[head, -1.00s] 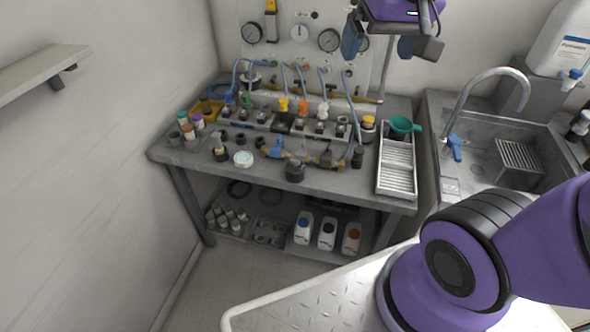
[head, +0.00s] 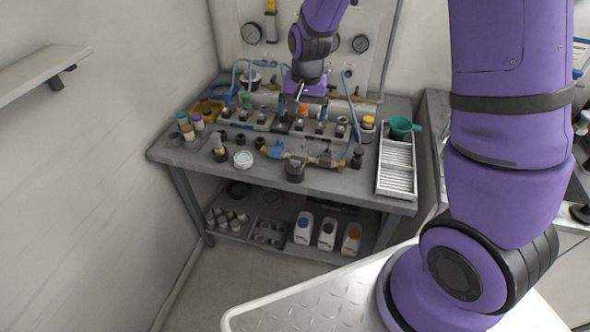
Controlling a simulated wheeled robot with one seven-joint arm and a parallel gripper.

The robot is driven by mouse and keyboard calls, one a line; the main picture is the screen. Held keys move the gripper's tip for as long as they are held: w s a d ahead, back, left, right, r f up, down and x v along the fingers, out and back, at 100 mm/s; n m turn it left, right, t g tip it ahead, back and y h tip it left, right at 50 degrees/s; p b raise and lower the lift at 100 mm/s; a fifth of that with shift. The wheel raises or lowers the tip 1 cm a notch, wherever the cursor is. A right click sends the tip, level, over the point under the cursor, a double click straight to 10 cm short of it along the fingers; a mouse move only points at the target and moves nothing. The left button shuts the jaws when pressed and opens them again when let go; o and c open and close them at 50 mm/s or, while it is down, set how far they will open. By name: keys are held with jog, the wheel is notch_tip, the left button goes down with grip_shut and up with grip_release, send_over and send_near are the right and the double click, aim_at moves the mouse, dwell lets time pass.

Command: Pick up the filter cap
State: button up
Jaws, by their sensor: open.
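My gripper (head: 301,107) is above the back row of fittings on the grey workbench (head: 345,182). It points down with its jaws open, and an orange-topped fitting (head: 303,110) shows by its fingers. Whether it touches anything there is hard to tell. I cannot tell for sure which part is the filter cap. Small dark cap-like parts stand nearer the front: a black round one (head: 294,172) at front centre, one at the left (head: 220,154) and one at the right (head: 358,158). A round white-topped jar (head: 243,159) stands between the left and centre ones.
Brass and blue pipework (head: 318,158) lies across the bench's middle. A white slatted tray (head: 397,178) with a green funnel (head: 402,126) is at the right. Small bottles (head: 188,131) stand at the left. Blue hoses rise behind the fittings.

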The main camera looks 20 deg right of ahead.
jog(key=m+g, duration=0.1)
send_over(295, 161)
notch_tip(295, 161, down, 11)
jog(key=shift+w+d, duration=0.15)
notch_tip(295, 161, down, 6)
jog(key=shift+r, duration=0.15)
jog(key=shift+a+f, duration=0.15)
jog(key=shift+f, duration=1.25)
jog(key=shift+a+f, duration=0.1)
jog(key=shift+f, duration=1.3)
jog(key=c, duration=1)
